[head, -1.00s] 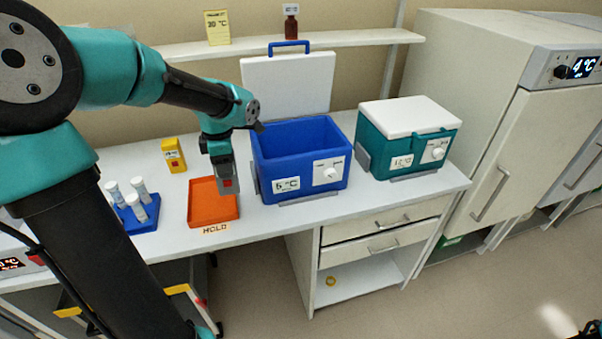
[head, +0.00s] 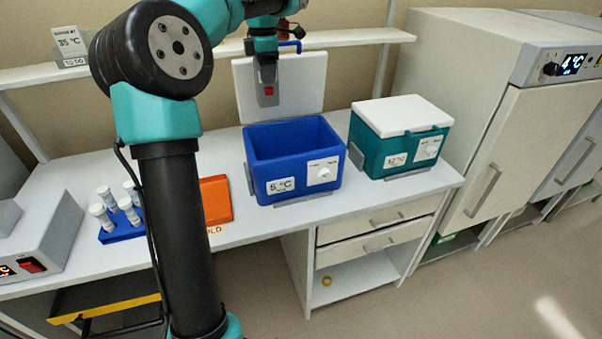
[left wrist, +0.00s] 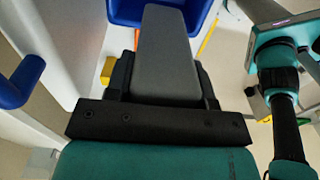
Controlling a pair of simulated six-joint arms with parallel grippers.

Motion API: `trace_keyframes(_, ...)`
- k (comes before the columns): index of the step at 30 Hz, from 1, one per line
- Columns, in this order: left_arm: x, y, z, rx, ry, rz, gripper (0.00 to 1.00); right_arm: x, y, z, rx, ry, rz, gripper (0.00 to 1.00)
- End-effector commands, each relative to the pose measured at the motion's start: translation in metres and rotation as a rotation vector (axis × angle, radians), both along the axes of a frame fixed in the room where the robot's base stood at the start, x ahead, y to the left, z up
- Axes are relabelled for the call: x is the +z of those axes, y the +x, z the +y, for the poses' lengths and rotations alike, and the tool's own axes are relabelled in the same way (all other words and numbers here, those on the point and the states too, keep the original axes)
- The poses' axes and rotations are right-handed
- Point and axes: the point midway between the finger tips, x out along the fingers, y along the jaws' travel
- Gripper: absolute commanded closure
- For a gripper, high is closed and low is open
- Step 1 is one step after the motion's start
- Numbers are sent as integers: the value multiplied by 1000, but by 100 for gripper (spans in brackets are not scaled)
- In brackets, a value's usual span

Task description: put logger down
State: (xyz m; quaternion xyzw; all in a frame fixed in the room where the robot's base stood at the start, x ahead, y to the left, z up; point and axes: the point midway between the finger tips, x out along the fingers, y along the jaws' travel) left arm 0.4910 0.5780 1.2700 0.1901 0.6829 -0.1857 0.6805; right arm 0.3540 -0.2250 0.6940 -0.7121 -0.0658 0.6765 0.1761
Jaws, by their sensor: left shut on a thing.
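My left gripper (head: 266,68) is raised in front of the white upright lid (head: 310,95) of the blue cooler, above its open box. It is shut on a grey block with a red square, which looks like the logger (head: 268,90). In the left wrist view the grey logger (left wrist: 165,55) sits between the dark jaws. The blue cooler (head: 322,187) is open and labelled 5 °C. The orange tray (head: 216,200) with a HOLD label is partly hidden by my left arm. My right gripper is not in view.
A closed teal cooler (head: 400,155) with a white lid stands right of the blue one. A blue rack (head: 122,231) of white-capped tubes stands left of my arm. A shelf (head: 350,40) runs along the wall. Bench surface is clear in front of the coolers.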

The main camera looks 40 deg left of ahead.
Motion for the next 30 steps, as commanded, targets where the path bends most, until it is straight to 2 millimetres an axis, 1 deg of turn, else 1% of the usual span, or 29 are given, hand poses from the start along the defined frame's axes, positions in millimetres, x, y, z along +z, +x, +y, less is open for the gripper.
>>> trace_keyframes(3,9,5,0,5,-5,-2,78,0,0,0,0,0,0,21)
trace_keyframes(6,12,6,0,6,-7,-2,78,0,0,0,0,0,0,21)
trace_keyframes(14,12,6,0,6,-7,-2,78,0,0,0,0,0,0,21)
trace_keyframes(17,9,6,0,6,-6,-1,78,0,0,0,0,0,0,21)
trace_keyframes(20,-1,6,0,6,-8,1,78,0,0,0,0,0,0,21)
trace_keyframes(23,-18,5,0,5,-8,2,78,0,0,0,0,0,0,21)
trace_keyframes(30,-69,5,0,6,-8,2,78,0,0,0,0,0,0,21)
